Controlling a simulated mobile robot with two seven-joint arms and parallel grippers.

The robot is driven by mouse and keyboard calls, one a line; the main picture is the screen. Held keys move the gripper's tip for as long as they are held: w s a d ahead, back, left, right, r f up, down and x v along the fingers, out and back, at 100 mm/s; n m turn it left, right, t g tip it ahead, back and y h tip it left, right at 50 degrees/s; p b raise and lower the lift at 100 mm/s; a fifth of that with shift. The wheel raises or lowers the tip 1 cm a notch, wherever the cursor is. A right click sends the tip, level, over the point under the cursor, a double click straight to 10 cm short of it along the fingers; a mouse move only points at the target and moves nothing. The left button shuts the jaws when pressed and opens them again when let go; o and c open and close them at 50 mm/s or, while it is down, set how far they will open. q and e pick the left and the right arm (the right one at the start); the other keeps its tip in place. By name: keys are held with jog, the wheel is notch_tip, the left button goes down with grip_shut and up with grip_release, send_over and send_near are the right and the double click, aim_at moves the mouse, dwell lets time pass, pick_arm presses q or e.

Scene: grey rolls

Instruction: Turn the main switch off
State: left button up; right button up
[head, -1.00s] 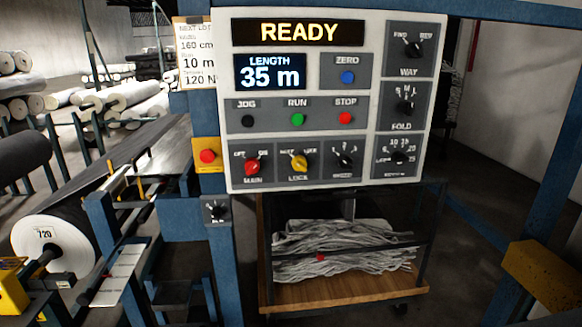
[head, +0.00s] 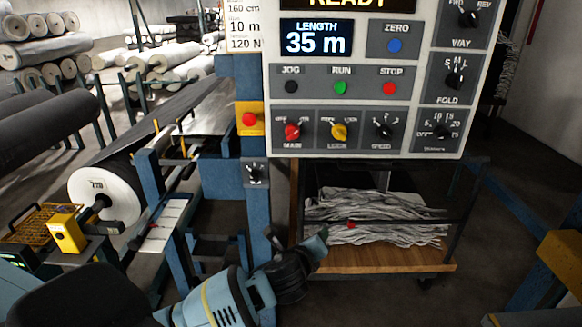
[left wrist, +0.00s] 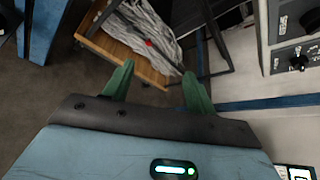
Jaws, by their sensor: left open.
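The main switch (head: 292,131) is a red rotary knob, labelled MAIN, at the lower left of the white control panel (head: 330,150). Its pointer appears tilted up and right, toward the ON mark. The panel displays are lit, and one reads LENGTH 35 m. My left gripper (head: 318,241) is below the panel, in front of the trolley, apart from the switch. In the left wrist view its two green fingers (left wrist: 158,88) are spread, with nothing between them. The red knob does not show in that view. My right gripper is not in view.
A yellow knob (head: 339,132) sits right of the main switch, with a black speed knob (head: 384,131) beyond it. A red button on a yellow box (head: 249,119) is left of the panel. A trolley (head: 400,263) with grey cloth stands below.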

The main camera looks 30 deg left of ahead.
pick_arm(q)
jog(key=w+a+r+m+t+y, duration=0.1)
jog(key=w+a+r+y, duration=0.1)
jog(key=r, duration=0.4)
jog(key=w+a+r+m+t+y, duration=0.1)
jog(key=w+a+r+m, duration=0.15)
jog(key=r, duration=0.25)
jog(key=m+y, duration=0.1)
jog(key=y, duration=0.3)
send_near(293, 136)
jog(key=x, duration=0.2)
jog(key=shift+h, duration=0.4)
jog(key=shift+x, duration=3.9)
jog(key=shift+s+a+r, duration=0.15)
jog(key=shift+a, duration=0.05)
jog(key=c, duration=1)
